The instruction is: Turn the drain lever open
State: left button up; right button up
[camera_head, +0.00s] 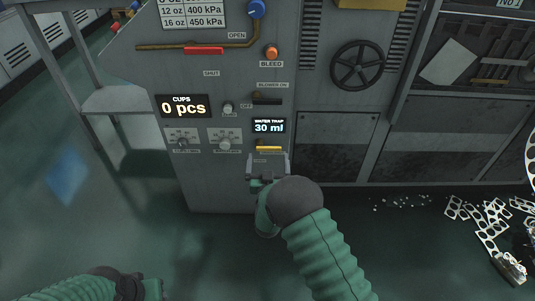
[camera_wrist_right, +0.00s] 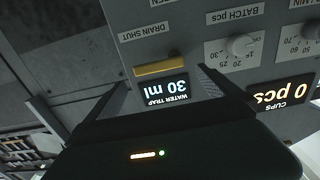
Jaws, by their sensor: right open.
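The drain lever is a yellow bar (camera_head: 268,148) on the grey machine front, just below the water trap display (camera_head: 268,126), which reads 30 ml. In the right wrist view, which is turned upside down, the yellow lever (camera_wrist_right: 160,68) lies nearly level beside a "DRAIN SHUT" label (camera_wrist_right: 146,31). My right gripper (camera_head: 267,160) is just below the lever, facing the panel. In the wrist view its two dark fingers (camera_wrist_right: 162,82) are spread, with the lever roughly between and beyond them; contact cannot be told. My left gripper (camera_head: 132,287) is at the bottom left, away from the panel, its jaws unclear.
Two knobs (camera_head: 225,141) and a cups display (camera_head: 183,106) reading 0 pcs are left of the lever. A black blower switch (camera_head: 267,98) is above the display. A handwheel (camera_head: 358,65) is at upper right. Scrap sheets (camera_head: 488,222) lie on the right floor.

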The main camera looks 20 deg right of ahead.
aim_at(269, 149)
jog(key=b+x, duration=0.1)
jog(key=x, duration=0.2)
jog(key=b+x, duration=0.1)
jog(key=x, duration=0.1)
jog(key=shift+w+d+f, duration=0.2)
jog(key=shift+w+d, duration=0.05)
jog(key=shift+w, duration=0.05)
jog(key=shift+w+r, duration=0.2)
jog(key=shift+w, duration=0.35)
jog(key=shift+c, duration=0.4)
jog(key=c, duration=1.9)
jog(key=shift+o, duration=0.2)
jog(key=shift+d+f, duration=0.1)
